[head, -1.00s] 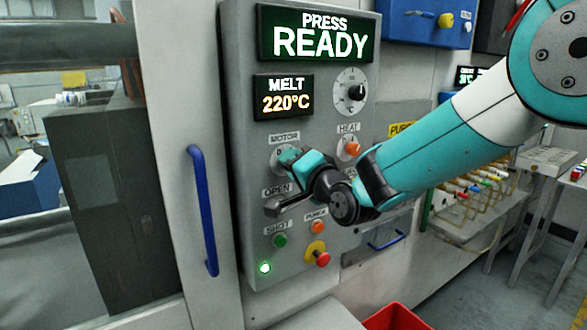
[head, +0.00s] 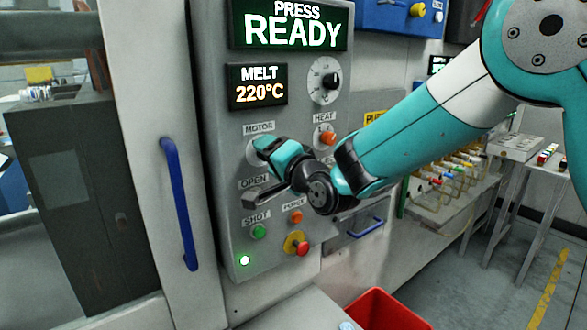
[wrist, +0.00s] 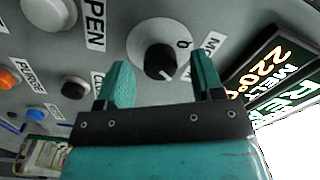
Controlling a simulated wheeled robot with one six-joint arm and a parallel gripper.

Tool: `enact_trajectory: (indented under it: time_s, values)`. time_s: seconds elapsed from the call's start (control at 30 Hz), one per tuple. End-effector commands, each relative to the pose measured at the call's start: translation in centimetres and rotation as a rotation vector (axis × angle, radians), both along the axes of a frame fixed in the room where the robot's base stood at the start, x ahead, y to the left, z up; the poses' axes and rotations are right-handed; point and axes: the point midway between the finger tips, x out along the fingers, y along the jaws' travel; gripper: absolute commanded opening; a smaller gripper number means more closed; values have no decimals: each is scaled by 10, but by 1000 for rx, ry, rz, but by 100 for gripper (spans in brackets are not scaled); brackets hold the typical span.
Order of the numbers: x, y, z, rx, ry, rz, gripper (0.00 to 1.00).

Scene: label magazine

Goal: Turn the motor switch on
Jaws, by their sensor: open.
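The motor switch is a black rotary knob (wrist: 160,60) on a round pale dial, on the grey control panel (head: 225,205). In the wrist view a "0" shows on the dial, with the motor label partly behind a finger. I cannot tell the knob's setting for sure. My gripper (wrist: 161,66) is open, with one teal finger to each side of the knob in that view; contact is not clear. In the head view my gripper (head: 262,146) is just below the motor label (head: 259,127) and hides most of the dial.
The green shot button (head: 258,232) and the red button (head: 302,249) sit below. A blue door handle (head: 178,205) stands left of the panel. A red bin (head: 385,312) is below right.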

Motion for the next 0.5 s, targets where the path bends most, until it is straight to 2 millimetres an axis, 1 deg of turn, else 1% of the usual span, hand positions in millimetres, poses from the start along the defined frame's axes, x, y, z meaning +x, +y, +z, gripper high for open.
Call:
enact_trajectory:
  time_s: [0.17, 0.5]
  values:
    - [-27, -20, -4, 2, -3, -2, 61]
    - [-98, -69, -6, 3, -4, -3, 61]
